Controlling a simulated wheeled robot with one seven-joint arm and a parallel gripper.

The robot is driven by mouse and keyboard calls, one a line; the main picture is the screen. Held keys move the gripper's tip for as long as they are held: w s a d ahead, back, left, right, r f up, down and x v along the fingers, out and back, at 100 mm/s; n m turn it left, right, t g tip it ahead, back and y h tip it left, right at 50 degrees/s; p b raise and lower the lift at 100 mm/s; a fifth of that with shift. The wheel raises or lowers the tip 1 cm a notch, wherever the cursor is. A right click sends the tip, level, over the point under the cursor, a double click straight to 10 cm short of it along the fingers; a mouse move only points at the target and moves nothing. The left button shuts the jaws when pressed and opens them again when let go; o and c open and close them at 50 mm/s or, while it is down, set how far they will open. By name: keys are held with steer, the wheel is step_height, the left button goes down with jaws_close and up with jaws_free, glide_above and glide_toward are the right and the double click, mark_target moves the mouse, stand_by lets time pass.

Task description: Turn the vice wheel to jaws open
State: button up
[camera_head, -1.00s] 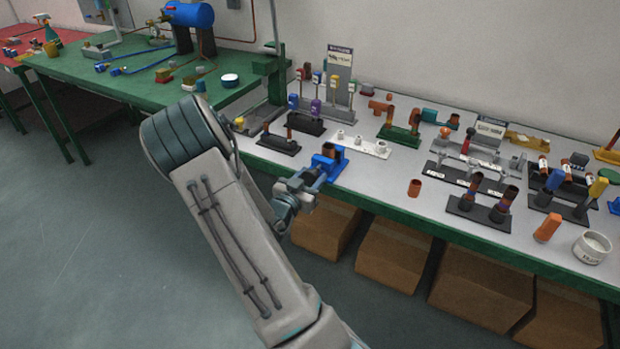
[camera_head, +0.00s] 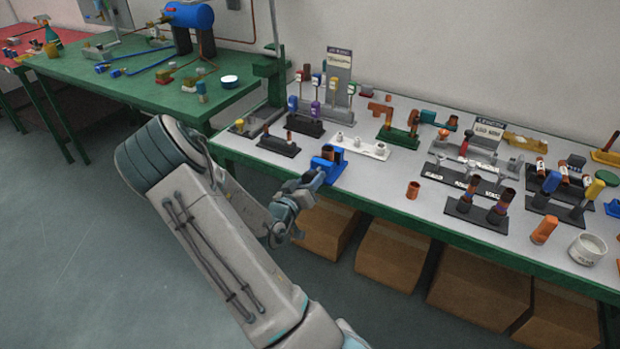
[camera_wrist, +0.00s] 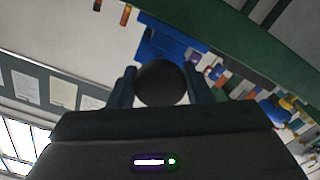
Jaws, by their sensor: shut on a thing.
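The blue vice (camera_head: 328,164) stands at the front edge of the grey-topped bench, with a brown copper piece at its top. In the wrist view the blue vice (camera_wrist: 168,42) lies behind a dark round wheel (camera_wrist: 161,84). My gripper (camera_head: 312,180) reaches to the front of the vice from the lower left. In the wrist view my gripper (camera_wrist: 162,88) has one finger on each side of the wheel and is shut on it. The vice jaws are too small and partly hidden, so their opening cannot be told.
The grey bench (camera_head: 375,190) carries several racks of fittings. A loose copper piece (camera_head: 413,190) stands right of the vice, with bare bench between. Cardboard boxes (camera_head: 390,255) sit under the bench. A green bench (camera_head: 140,90) adjoins at left. Open floor lies at the left.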

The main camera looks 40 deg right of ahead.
steer(key=shift+n+p, duration=0.4)
steer(key=shift+n, duration=0.9)
steer(key=o, duration=1)
steer(key=v, duration=1.4)
steer(key=shift+d+b, duration=0.1)
steer(key=shift+b, duration=0.2)
steer(key=shift+f, duration=0.1)
